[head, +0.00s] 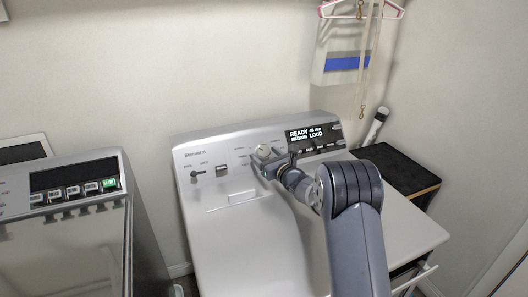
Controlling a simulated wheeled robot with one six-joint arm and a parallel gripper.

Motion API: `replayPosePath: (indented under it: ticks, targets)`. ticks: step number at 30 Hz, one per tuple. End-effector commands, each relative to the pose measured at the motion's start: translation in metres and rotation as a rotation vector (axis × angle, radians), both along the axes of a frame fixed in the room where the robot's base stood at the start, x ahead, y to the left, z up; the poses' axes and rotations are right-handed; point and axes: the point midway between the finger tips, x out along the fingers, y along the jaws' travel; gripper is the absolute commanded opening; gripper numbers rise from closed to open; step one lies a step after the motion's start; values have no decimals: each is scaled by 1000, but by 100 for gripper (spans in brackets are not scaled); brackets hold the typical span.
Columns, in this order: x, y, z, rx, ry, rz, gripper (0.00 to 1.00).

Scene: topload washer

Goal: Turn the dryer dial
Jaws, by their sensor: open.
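The dryer (230,230) stands in the middle of the head view, with a grey sloped control panel (185,160) along its back. The round light dial (263,151) is on the panel, left of the lit display (312,134) that reads READY 48 min, MEDIUM, LOUD. My gripper (267,163) is at the panel just at the dial's lower side. It is open. The fingers are small and partly overlap the dial, so I cannot tell whether they touch it. My arm comes in from the lower right and covers part of the dryer's top.
A second machine (75,240) with buttons and a green-lit key stands at the left, with a gap between. A dark-topped box (395,168) is behind the dryer at the right. A hanger (361,10) and a white bag with a blue stripe (345,62) hang on the back wall.

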Motion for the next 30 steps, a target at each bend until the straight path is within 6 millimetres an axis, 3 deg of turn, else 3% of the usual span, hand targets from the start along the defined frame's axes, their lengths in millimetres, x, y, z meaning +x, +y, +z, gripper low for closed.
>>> replayPosePath:
  ticks: [15, 30]
  targets:
    - [11, 7, 0, 0, 0, 0, 69]
    - [11, 7, 0, 0, 0, 0, 28]
